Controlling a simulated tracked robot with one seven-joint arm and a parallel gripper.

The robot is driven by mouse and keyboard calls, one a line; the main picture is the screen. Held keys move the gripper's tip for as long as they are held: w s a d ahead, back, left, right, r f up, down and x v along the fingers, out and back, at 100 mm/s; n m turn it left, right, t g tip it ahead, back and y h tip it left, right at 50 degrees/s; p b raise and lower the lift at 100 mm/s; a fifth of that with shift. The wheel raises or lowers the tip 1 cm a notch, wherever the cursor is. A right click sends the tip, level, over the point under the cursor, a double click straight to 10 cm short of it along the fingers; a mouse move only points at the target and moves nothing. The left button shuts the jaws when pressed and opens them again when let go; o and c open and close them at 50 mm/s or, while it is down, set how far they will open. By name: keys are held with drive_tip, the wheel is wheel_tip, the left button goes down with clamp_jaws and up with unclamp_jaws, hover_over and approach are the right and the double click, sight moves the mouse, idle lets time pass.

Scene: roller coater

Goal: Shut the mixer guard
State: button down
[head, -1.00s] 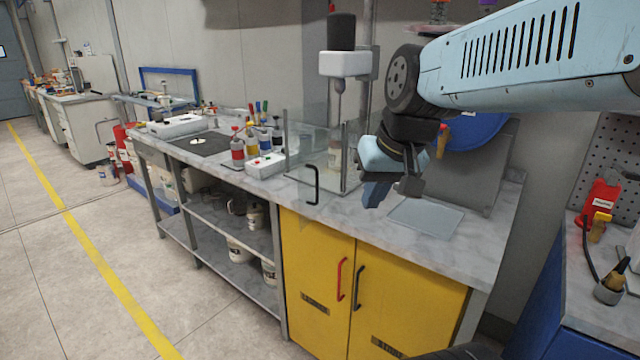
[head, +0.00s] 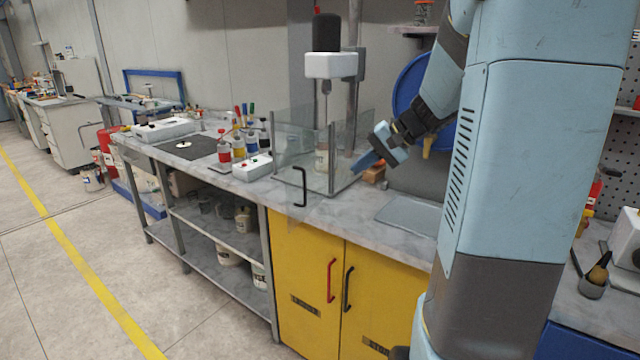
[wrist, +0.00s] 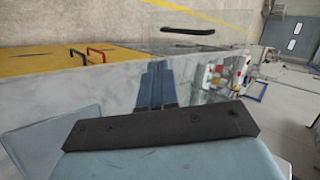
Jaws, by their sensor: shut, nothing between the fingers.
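The mixer guard (head: 352,125) is a clear-walled enclosure on the counter around the mixer (head: 331,66). The mixer has a white head, a black top and a thin shaft over a pot. The guard's clear front panel carries a black handle (head: 300,187) and appears swung out past the counter's front edge. The handle also shows in the wrist view (wrist: 188,31), ahead of and above the fingers. My gripper (head: 360,164) is shut and empty, just right of the guard and pointing left towards it. I cannot tell whether it touches the clear wall.
Coloured bottles (head: 238,146) and a white control box (head: 252,166) stand left of the guard. A grey plate (head: 408,213) lies on the counter at right. A yellow cabinet (head: 305,270) with red and black handles is below. Floor (head: 60,270) is free at left.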

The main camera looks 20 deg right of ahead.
drive_tip(key=w+a+r+x, duration=0.1)
drive_tip(key=r+x, duration=0.1)
drive_tip(key=x, duration=1.1)
drive_tip(key=shift+a, duration=0.2)
drive_tip(key=shift+w, duration=0.1)
